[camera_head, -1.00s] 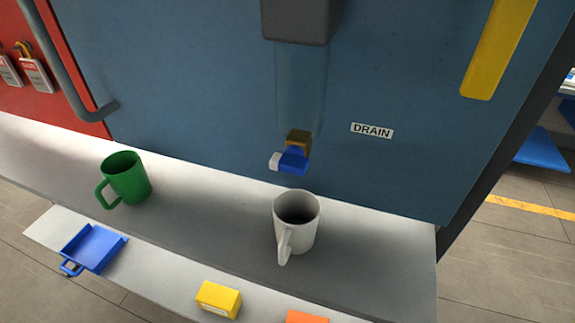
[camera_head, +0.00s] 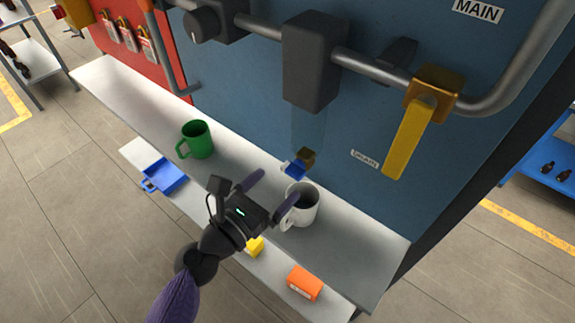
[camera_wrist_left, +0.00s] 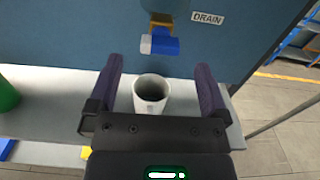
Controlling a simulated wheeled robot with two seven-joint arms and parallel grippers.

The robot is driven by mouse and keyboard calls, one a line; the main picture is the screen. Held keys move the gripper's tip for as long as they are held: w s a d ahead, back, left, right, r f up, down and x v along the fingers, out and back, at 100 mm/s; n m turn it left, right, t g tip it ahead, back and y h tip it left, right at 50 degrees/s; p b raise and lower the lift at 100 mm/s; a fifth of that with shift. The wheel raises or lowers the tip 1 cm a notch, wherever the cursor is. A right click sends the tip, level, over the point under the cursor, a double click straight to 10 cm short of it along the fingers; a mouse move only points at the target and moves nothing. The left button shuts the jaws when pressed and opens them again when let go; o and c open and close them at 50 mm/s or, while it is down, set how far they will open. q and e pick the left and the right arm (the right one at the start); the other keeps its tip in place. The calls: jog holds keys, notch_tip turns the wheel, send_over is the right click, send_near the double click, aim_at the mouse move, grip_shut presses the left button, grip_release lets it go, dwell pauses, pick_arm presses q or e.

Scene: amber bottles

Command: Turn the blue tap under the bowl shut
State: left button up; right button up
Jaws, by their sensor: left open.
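The blue tap (camera_head: 293,168) sits on a brass fitting (camera_head: 306,155) below a faint clear bowl (camera_head: 308,128) on the blue panel. It also shows in the left wrist view (camera_wrist_left: 164,46), with a pale end at its left. My left gripper (camera_head: 278,184) is open and points toward the tap, apart from it. In the wrist view the tap lies beyond the fingertips, roughly midway between them. My right gripper is in neither view.
A white mug (camera_head: 304,212) stands on the shelf below the tap, close to my right-hand finger. A green mug (camera_head: 198,140) stands further left. A yellow lever (camera_head: 408,140) hangs at upper right. A blue tray (camera_head: 165,177) and an orange box (camera_head: 305,283) lie on the lower ledge.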

aim_at(289, 173)
pick_arm(q)
jog(key=x, duration=0.4)
jog(key=shift+w+d, duration=0.25)
jog(key=shift+w, duration=0.05)
jog(key=shift+c, duration=0.3)
